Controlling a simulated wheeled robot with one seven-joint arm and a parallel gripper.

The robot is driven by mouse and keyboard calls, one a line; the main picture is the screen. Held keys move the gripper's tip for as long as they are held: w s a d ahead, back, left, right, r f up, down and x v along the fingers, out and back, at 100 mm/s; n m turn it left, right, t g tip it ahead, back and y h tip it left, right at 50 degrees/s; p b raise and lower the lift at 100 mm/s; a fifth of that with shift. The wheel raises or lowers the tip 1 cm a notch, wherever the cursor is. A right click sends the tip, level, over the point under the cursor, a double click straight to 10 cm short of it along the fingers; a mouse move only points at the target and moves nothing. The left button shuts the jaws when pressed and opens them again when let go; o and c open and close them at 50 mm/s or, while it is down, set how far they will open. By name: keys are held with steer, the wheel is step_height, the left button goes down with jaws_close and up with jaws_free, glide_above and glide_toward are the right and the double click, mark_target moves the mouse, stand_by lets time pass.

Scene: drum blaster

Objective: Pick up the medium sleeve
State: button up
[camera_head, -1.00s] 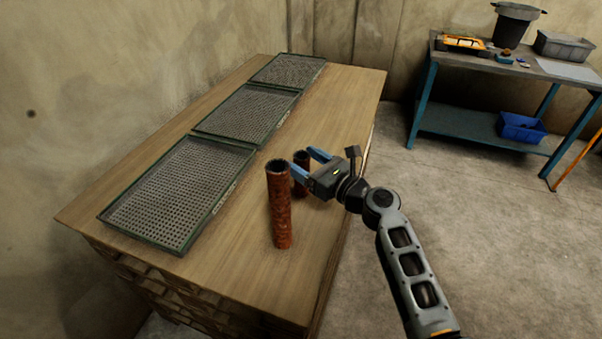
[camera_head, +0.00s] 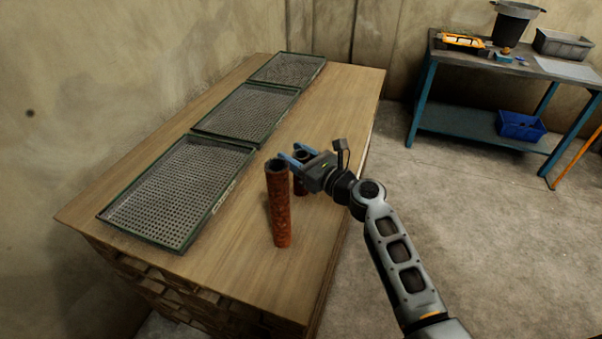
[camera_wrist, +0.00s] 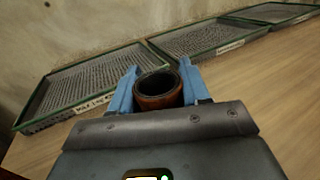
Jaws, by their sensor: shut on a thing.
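Three green-rimmed mesh trays (camera_head: 213,203) lie in a row along the table's left side. The wooden table (camera_head: 335,110) is clear behind and right of the sleeves. A blue workbench (camera_head: 480,122) with tools stands apart at the back right.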

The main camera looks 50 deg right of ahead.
jaws_close()
steer(key=shift+r, duration=0.2)
